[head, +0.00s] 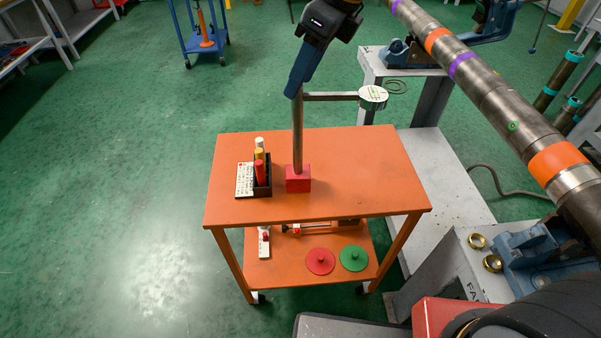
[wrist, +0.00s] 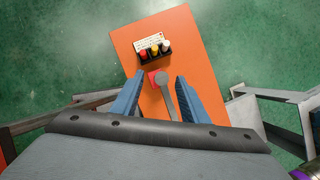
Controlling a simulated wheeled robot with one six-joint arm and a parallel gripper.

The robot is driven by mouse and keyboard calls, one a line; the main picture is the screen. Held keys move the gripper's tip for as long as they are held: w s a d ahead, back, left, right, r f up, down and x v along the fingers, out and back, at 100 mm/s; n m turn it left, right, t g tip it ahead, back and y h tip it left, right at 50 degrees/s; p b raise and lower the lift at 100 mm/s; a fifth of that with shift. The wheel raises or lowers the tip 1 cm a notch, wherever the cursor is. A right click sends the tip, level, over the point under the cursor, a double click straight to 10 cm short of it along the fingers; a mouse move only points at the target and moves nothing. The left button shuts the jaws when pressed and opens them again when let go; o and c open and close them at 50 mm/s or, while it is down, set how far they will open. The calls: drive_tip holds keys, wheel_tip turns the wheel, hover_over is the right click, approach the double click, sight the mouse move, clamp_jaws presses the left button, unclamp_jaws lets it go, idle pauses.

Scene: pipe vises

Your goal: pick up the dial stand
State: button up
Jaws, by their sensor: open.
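The dial stand has a red block base (head: 298,180) on the orange cart's top. Its upright grey post (head: 297,130) carries a side arm to the right, with a round white-faced dial (head: 373,94) at its end. My gripper (head: 294,92) is at the top of the post, its blue fingers pointing down. In the wrist view my gripper (wrist: 157,88) is open, with a finger on each side of the grey post (wrist: 168,95). A clear gap shows on both sides there. The red base (wrist: 152,77) shows beyond the fingers. The dial is not visible in the wrist view.
The orange cart (head: 350,160) also holds a black marker rack (head: 263,185) left of the base. A red disc (head: 320,261) and a green disc (head: 353,258) lie on its lower shelf. A long pipe (head: 500,100) in blue vises runs along the right. Floor left is clear.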

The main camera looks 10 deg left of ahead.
drive_tip(key=x, duration=0.2)
drive_tip(key=shift+a+f, duration=0.15)
drive_tip(key=shift+f, duration=0.15)
drive_tip(key=shift+d+p+x, duration=0.15)
drive_tip(key=shift+p+x, duration=0.1)
drive_tip(key=shift+x, duration=1)
drive_tip(key=shift+d+p+x, duration=0.1)
drive_tip(key=shift+p+x, duration=0.15)
drive_tip(key=shift+x, duration=1)
drive_tip(key=shift+w, duration=0.15)
clamp_jaws()
